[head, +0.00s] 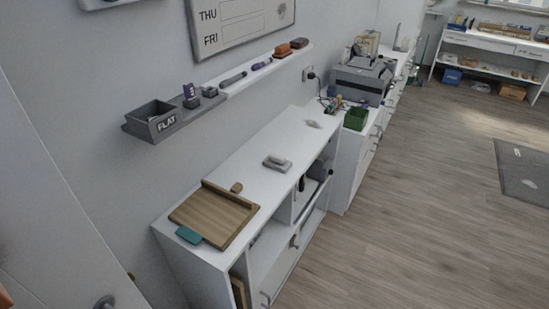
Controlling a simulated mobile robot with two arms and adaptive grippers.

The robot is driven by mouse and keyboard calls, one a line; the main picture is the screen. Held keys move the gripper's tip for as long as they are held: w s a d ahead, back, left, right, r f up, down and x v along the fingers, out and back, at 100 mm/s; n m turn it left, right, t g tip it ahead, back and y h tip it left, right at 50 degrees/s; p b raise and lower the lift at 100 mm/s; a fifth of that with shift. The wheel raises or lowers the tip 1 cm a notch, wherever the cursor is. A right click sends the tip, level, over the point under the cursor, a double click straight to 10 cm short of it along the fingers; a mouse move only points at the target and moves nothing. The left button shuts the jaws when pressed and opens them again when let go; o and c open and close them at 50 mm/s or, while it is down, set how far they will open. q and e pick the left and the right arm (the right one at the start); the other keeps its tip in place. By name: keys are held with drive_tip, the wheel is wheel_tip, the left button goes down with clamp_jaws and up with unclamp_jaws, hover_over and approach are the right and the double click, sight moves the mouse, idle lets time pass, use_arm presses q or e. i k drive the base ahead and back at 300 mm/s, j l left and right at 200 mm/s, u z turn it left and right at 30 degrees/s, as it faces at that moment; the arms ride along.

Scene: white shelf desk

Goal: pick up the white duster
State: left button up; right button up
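A pale grey-white block-like thing (277,163), which looks like the white duster, lies on the white shelf desk (262,195) near the middle of its top. A smaller whitish thing (313,124) lies flat farther back on the same top; I cannot tell what it is. Nothing touches either of them. Neither of my grippers shows in the head view.
A wall ledge (228,86) holds several items. A printer (361,80) and green box (356,118) stand beyond.

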sight(276, 162)
drive_tip(key=i+l+u, duration=0.15)
drive_tip(key=u, duration=0.3)
drive_tip(key=i+l+u, duration=0.2)
drive_tip(key=u, duration=0.2)
drive_tip(key=i+l+u, duration=0.1)
drive_tip(key=l+u, duration=0.35)
drive_tip(key=i+l+u, duration=0.1)
drive_tip(key=u, duration=0.3)
drive_tip(key=l, duration=0.1)
